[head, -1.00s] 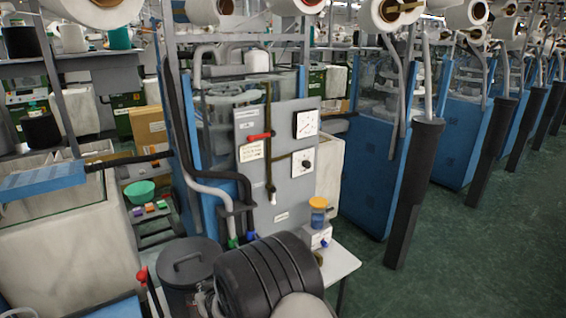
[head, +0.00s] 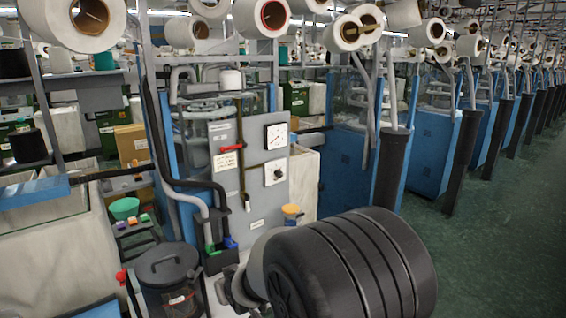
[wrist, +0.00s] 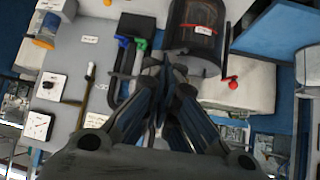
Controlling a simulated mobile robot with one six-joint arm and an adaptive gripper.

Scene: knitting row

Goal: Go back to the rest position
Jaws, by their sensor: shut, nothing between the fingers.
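My gripper (wrist: 163,72) shows in the wrist view with its dark fingers together and nothing between them. It points down over the gap between the grey control panel (wrist: 85,60) and a dark lidded bin (wrist: 193,45). It looks apart from both. In the head view my large black arm link fills the lower right middle, and my gripper is mostly hidden behind it.
The panel (head: 265,190) carries two dials and a red lever (head: 231,148). The lidded bin (head: 168,270) and a red-knobbed lever (head: 122,277) stand left of my arm. Green floor (head: 490,260) is open at right.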

